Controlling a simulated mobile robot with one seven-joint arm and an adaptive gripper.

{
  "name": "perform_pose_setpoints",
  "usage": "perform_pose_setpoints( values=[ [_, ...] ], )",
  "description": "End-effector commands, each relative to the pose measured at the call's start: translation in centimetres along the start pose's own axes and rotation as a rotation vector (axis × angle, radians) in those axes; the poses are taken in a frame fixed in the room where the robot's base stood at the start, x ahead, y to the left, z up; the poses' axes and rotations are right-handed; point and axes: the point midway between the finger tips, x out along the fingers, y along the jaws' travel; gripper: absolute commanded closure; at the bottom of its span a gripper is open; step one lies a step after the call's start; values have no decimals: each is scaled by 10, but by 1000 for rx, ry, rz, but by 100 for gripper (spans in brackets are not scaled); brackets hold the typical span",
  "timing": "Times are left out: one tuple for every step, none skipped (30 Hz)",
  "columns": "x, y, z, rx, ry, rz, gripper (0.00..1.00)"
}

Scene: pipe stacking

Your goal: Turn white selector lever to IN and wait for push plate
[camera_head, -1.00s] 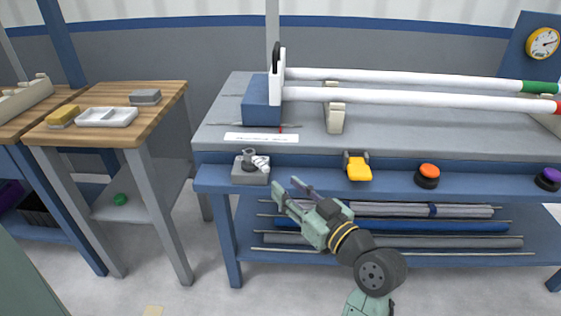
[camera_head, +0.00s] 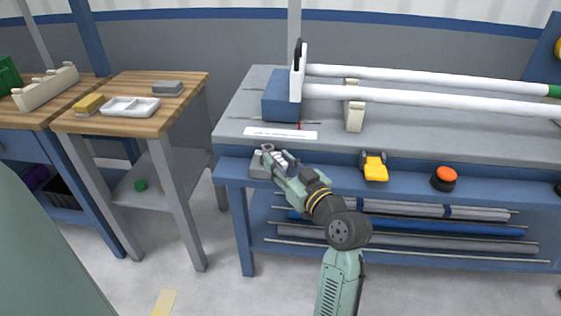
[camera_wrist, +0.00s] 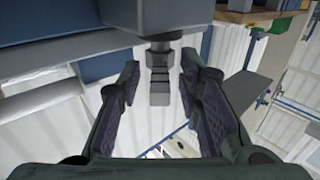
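The selector is a small grey box (camera_head: 257,165) on the blue front ledge of the bench, with a round knob on top. Its white lever is mostly hidden by my gripper in the head view. My gripper (camera_head: 279,160) is at the selector, fingers open. In the wrist view, my gripper (camera_wrist: 160,80) has its two fingers spread either side of the grey-looking lever (camera_wrist: 160,82), with visible gaps on both sides. A white upright plate (camera_head: 297,84) with a black top stands by a blue block (camera_head: 281,108) at the pipes' left ends.
Two white pipes (camera_head: 430,98) lie along the bench top, over a cream support (camera_head: 354,112). A yellow switch (camera_head: 375,168) and an orange button (camera_head: 444,176) sit right on the ledge. A wooden table (camera_head: 140,122) with a white tray stands left.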

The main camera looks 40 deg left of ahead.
Motion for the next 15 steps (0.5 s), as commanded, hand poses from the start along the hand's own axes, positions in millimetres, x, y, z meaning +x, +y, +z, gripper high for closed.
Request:
perform_pose_setpoints(
  values=[
    [0, 0, 0, 0, 0, 0, 72],
    [0, 0, 0, 0, 0, 0, 74],
    [0, 0, 0, 0, 0, 0, 76],
    [0, 0, 0, 0, 0, 0, 78],
    [0, 0, 0, 0, 0, 0, 80],
    [0, 0, 0, 0, 0, 0, 83],
    [0, 0, 0, 0, 0, 0, 85],
    [0, 0, 0, 0, 0, 0, 87],
    [0, 0, 0, 0, 0, 0, 90],
    [0, 0, 0, 0, 0, 0, 92],
    [0, 0, 0, 0, 0, 0, 94],
    [0, 0, 0, 0, 1, 0, 96],
    [0, 0, 0, 0, 1, 0, 98],
    [0, 0, 0, 0, 0, 0, 100],
    [0, 0, 0, 0, 0, 0, 100]
  ],
)
